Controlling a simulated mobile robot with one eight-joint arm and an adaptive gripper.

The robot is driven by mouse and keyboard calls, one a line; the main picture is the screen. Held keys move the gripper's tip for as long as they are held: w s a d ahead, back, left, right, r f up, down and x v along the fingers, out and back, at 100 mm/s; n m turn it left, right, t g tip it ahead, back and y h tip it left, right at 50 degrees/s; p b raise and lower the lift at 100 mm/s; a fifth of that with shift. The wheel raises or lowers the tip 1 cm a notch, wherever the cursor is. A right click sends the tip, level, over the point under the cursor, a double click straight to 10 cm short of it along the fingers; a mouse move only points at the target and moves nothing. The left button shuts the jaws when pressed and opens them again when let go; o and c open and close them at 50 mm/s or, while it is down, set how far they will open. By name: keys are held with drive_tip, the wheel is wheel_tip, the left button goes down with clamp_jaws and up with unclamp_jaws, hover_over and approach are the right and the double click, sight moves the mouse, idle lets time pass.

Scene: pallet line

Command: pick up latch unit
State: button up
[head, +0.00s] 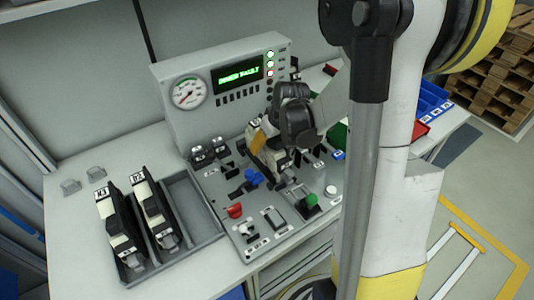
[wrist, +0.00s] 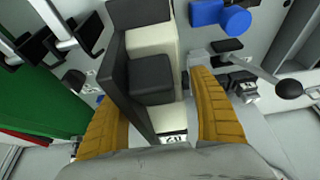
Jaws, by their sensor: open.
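A black and cream latch unit (wrist: 152,75) stands between the fingers of my gripper (wrist: 160,100) in the wrist view. A small white label shows at its near end. The yellow-padded fingers are open, one on each side; I cannot tell whether either touches it. In the head view my gripper (head: 264,150) is over the middle of the control console, and the arm hides much of the unit there. Two similar black and cream units (head: 118,228) and (head: 155,212) lie side by side in a grey tray (head: 208,219) left of the console.
The console has a pressure gauge (head: 189,92) and a green-lit display (head: 238,76) on its upright panel. A blue knob (wrist: 236,20), a black-ended lever (wrist: 288,89) and a green block (wrist: 35,95) are close around my gripper.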

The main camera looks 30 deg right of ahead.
drive_tip(key=shift+w+f, duration=0.1)
drive_tip(key=shift+f, duration=0.25)
drive_tip(key=c, duration=1.5)
drive_tip(key=shift+r, duration=0.1)
drive_tip(key=shift+r+p, duration=0.3)
drive_tip(key=shift+r, duration=0.25)
wheel_tip(320, 180, up, 3)
drive_tip(key=shift+p, duration=0.7)
drive_tip(key=s+d+r+p, duration=0.2)
drive_tip(key=s+r+p, duration=0.2)
drive_tip(key=s+r, duration=0.5)
drive_tip(key=p+v, duration=0.5)
drive_tip(key=shift+s+r, duration=0.15)
drive_tip(key=shift+s, duration=0.15)
